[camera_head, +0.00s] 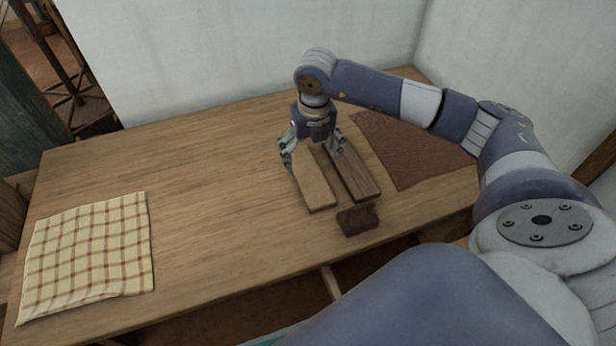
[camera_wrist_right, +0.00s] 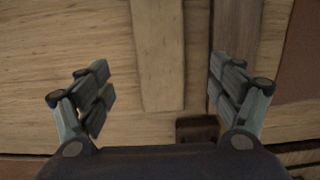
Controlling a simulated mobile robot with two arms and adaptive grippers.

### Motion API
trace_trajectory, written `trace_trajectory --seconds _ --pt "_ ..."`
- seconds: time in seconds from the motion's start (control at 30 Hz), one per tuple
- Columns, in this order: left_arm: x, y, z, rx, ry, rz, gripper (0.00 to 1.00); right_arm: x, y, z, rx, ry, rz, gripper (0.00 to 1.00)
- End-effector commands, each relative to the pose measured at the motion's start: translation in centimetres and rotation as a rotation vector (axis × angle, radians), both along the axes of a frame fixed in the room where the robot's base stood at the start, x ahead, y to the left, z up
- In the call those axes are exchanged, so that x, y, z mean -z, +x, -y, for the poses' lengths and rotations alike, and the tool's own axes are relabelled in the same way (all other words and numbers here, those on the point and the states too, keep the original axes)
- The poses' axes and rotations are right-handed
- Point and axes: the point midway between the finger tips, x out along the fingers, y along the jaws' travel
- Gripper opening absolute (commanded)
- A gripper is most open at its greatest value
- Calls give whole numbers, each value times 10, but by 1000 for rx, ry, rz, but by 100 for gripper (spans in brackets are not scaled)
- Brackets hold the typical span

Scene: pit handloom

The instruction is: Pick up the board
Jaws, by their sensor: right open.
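Two narrow wooden boards lie side by side on the table: a light tan board (camera_head: 315,187) and a dark brown board (camera_head: 356,175) to its right. My right gripper (camera_head: 312,157) is open and above the far part of the boards, partly hiding them. In the right wrist view, the light board (camera_wrist_right: 158,50) lies between the spread fingers of the gripper (camera_wrist_right: 161,85), with nothing held. The dark board (camera_wrist_right: 240,28) is partly behind the right finger there. My left gripper is not in view.
A small dark block (camera_head: 357,219) sits near the table's front edge, just before the boards; it also shows in the wrist view (camera_wrist_right: 197,129). A reddish-brown cloth (camera_head: 420,150) lies to the right, a checked cloth (camera_head: 90,250) at the left. The table (camera_head: 205,170) between is clear.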

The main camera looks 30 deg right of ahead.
Motion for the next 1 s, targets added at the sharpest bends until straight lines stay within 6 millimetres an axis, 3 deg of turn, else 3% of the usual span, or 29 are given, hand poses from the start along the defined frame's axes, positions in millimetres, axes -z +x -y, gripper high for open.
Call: trace_trajectory --seconds 0.03,0.1,0.37,0.67,0.97,1.0 --pt "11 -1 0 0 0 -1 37 14 1 0 0 1 -1 85" --pt "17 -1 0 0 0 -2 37 23 2 0 0 2 -1 85" --pt "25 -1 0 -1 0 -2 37 37 5 1 -1 3 0 85" --pt "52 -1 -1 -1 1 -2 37 76 13 4 -1 2 -1 85" --pt "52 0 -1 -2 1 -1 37 79 14 4 -2 4 1 85" --pt "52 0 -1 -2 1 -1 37 79 14 4 -2 4 1 78"
